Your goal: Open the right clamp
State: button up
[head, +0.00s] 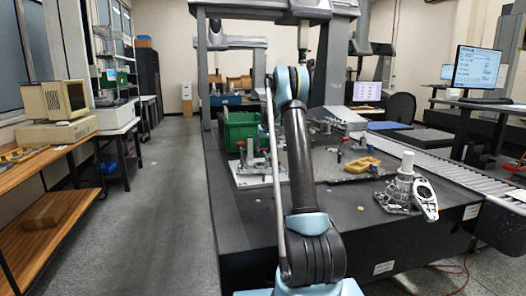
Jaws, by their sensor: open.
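A white fixture plate (248,181) with metal clamp parts sits on the dark granite table, just left of my arm. A red-tipped clamp handle (240,145) stands up at its left side. My arm crosses in front of the plate's right side, so the right clamp there is hidden or too small to make out. More red-tipped parts (340,156) show right of my arm, near a yellow tray; I cannot tell if they are clamps. My gripper is not visible; my own arm links block the view.
A green bin (239,131) stands behind the plate. Right of my arm are a yellow tray (361,165), a metal part with a white cylinder (405,172) and a white handheld device (426,200) at the table edge. The gantry column (336,65) rises behind. The left floor is clear.

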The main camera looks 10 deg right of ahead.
jog(key=shift+c, duration=0.5)
grip_shut()
